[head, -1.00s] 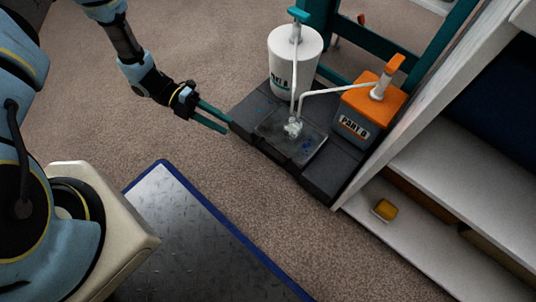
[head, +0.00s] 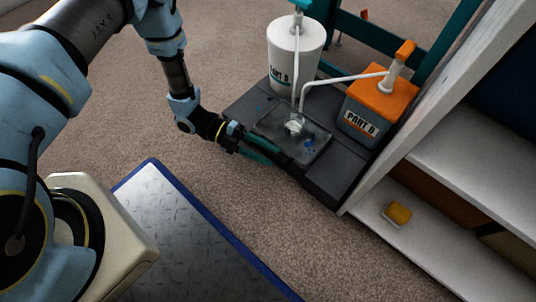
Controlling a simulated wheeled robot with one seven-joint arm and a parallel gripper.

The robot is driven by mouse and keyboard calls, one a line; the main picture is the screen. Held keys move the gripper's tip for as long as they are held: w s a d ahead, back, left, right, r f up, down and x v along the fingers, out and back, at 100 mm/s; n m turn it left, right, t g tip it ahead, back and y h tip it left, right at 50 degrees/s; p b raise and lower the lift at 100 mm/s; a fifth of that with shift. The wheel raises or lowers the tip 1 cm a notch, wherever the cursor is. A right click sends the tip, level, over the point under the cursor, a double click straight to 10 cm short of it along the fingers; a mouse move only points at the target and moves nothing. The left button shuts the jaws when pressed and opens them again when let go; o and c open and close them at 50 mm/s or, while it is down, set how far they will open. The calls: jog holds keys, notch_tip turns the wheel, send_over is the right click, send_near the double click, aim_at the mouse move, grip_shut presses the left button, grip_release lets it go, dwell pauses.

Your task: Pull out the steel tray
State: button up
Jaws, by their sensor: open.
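The steel tray (head: 312,155) is a flat, dull square in a dark grey base (head: 351,160), with blue specks on it and a small clear cup (head: 294,126) standing on it. My gripper (head: 273,154) is open at the tray's near left edge, with its teal fingers pointing toward that edge. The fingers partly cover the tray's front edge. I cannot tell whether they touch it or have anything between them.
A white PART A drum (head: 294,62) and an orange-topped PART B can (head: 372,115) stand behind the tray, their spouts reaching over the cup. A white shelf (head: 440,225) holding a yellow block (head: 398,214) is close on the right. Carpet in front is clear.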

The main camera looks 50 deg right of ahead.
jog(key=shift+s+d+f, duration=0.1)
jog(key=shift+s, duration=0.2)
jog(key=shift+c, duration=0.4)
grip_shut()
dwell(0.9)
